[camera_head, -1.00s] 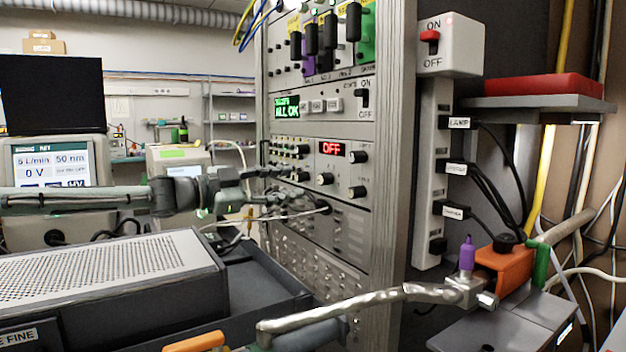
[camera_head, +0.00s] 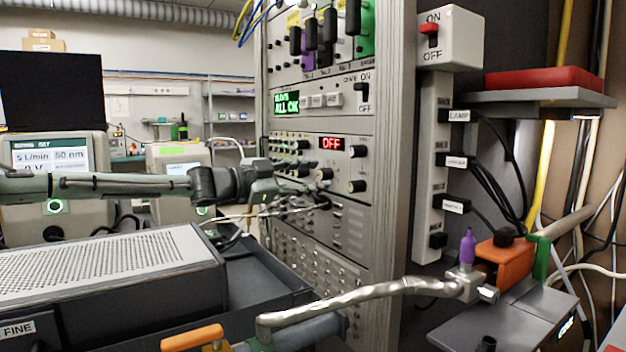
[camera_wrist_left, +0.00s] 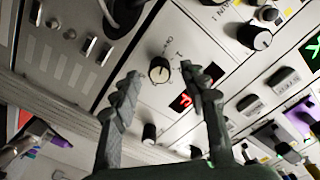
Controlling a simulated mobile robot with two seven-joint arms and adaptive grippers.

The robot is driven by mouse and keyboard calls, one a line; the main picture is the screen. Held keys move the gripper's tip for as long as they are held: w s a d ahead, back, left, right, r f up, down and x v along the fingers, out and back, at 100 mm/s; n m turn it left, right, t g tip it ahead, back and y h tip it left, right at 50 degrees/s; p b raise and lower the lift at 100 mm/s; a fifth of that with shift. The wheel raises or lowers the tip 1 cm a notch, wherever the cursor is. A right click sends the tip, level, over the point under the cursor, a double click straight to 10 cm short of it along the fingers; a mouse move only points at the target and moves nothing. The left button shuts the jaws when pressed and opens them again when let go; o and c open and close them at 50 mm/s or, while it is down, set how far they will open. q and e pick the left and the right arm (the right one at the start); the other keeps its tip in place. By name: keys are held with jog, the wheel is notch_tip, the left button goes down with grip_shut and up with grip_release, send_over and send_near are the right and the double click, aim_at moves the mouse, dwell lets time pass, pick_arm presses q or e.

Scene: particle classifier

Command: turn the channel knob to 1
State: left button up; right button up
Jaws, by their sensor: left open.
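A small black knob with a pale face (camera_head: 325,174), which I take as the channel knob, sits below the red OFF display (camera_head: 331,143) on the rack panel. In the left wrist view this knob (camera_wrist_left: 159,70) appears between my open fingertips, with small print beside it. My left gripper (camera_head: 293,186) is open in front of the panel, just left of the knob. I cannot tell whether a finger touches it. The knob's exact setting is too small to read. My right gripper is not in view.
Two more knobs (camera_head: 357,186) sit to its right, with small knobs and connectors to the left. Thin cables cross below my gripper. A perforated grey instrument (camera_head: 110,265) stands in front at left. A bent metal pipe (camera_head: 370,297) crosses the foreground.

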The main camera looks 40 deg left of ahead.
pick_arm(q)
jog(key=shift+w+d, duration=0.1)
jog(key=shift+w, duration=0.1)
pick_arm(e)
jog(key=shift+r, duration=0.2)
pick_arm(q)
jog(key=shift+c, duration=0.6)
grip_shut()
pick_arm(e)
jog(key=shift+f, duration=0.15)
